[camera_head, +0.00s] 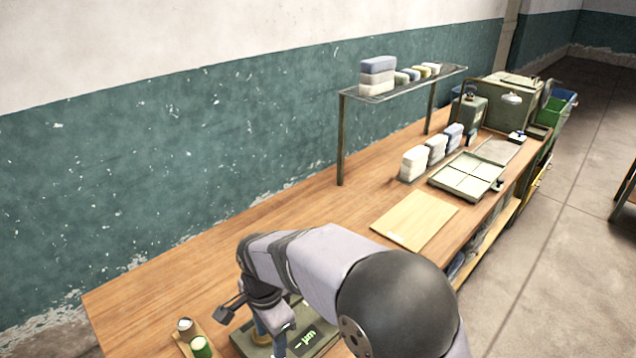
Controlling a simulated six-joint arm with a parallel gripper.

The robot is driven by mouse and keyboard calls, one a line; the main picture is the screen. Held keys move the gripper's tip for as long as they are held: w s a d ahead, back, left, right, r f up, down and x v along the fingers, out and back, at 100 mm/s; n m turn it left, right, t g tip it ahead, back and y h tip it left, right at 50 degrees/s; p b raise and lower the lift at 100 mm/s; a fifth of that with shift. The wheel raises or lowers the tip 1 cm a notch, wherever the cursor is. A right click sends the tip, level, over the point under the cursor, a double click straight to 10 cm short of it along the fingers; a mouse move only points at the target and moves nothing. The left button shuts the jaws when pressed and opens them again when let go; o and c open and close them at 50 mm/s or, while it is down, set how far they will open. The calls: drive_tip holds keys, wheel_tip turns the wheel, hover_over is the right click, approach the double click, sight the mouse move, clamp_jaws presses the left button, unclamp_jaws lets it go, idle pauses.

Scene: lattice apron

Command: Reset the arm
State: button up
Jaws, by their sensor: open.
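My gripper (254,322) is at the bottom of the head view, left of centre, pointing down over the near end of the wooden bench. Its jaws are open, with one dark finger out to the left. It is above a dark green device (242,345) with a lit green display. A small brass-coloured piece (262,335) shows below the jaws; I cannot tell whether it touches them. My arm covers part of the device and the bench's near right side.
A pale board (414,220), a divided tray (438,182) and stacked blocks (413,163) lie farther back. A raised shelf (352,93) stands above the bench. The bench's left part is clear.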

drive_tip(key=n, duration=0.2)
drive_tip(key=shift+s+f+n, duration=0.1)
drive_tip(key=shift+f+n, duration=0.15)
drive_tip(key=shift+n, duration=0.05)
drive_tip(key=s+d+f+n+g+h, duration=0.15)
drive_tip(key=s+d+f+n, duration=0.35)
drive_tip(key=s+d+n, duration=0.65)
drive_tip(key=d+r+m+t+y, duration=0.1)
drive_tip(key=d+r+m, duration=0.3)
drive_tip(key=d, duration=0.9)
drive_tip(key=shift+d+r, duration=0.2)
drive_tip(key=shift+r, duration=0.15)
drive_tip(key=shift+s, duration=0.1)
